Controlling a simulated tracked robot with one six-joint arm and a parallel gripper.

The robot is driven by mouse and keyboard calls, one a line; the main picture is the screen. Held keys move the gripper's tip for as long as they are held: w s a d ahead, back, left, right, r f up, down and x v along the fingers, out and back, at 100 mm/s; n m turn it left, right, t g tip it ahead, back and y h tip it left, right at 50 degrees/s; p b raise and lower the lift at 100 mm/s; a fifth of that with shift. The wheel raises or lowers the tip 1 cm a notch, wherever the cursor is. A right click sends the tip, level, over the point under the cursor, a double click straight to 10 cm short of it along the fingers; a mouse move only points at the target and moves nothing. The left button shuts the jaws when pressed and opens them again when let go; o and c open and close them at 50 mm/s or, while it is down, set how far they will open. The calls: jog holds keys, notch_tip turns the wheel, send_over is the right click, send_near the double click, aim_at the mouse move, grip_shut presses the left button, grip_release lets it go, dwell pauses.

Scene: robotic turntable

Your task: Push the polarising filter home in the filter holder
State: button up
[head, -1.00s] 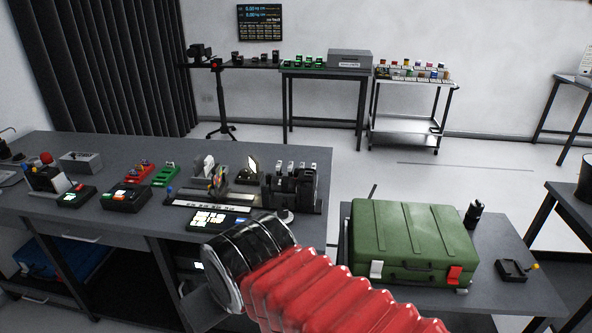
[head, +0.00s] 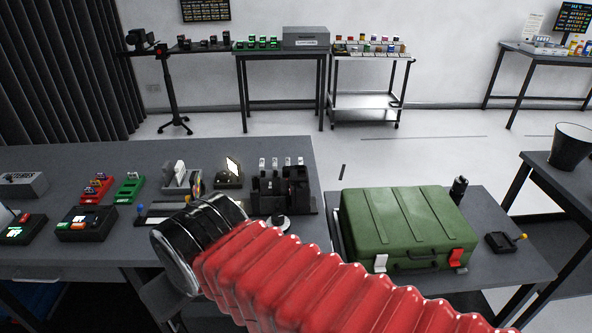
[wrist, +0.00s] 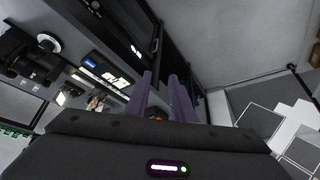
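I cannot single out the polarising filter or the filter holder for certain. A small black stand with a bright upright pane (head: 232,168) stands on the grey bench. To its left is a grey rack with upright white plates (head: 181,178), and to its right a black device with several clear-topped posts (head: 283,188). My gripper (wrist: 160,76) shows two purple fingers set apart with nothing between them. In the head view my red-sleeved arm reaches to the front of the bench and hides part of it; the fingertips do not show there.
A green case (head: 405,226) sits on the lower table at right. Red and green trays (head: 128,188) and black button boxes (head: 86,223) lie at the bench's left. Open floor (head: 430,155) lies behind the tables. A black bin (head: 571,146) stands far right.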

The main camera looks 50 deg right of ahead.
jog(key=w+d+r+m+h, duration=0.1)
jog(key=w+d+r+m, duration=0.15)
jog(key=w+d, duration=0.75)
jog(key=m+h, duration=0.6)
jog(key=m, duration=0.1)
send_near(302, 163)
jog(key=shift+s+a+r, duration=0.35)
jog(key=shift+s+r, duration=0.25)
jog(key=shift+r, duration=0.1)
jog(key=shift+x, duration=4.25)
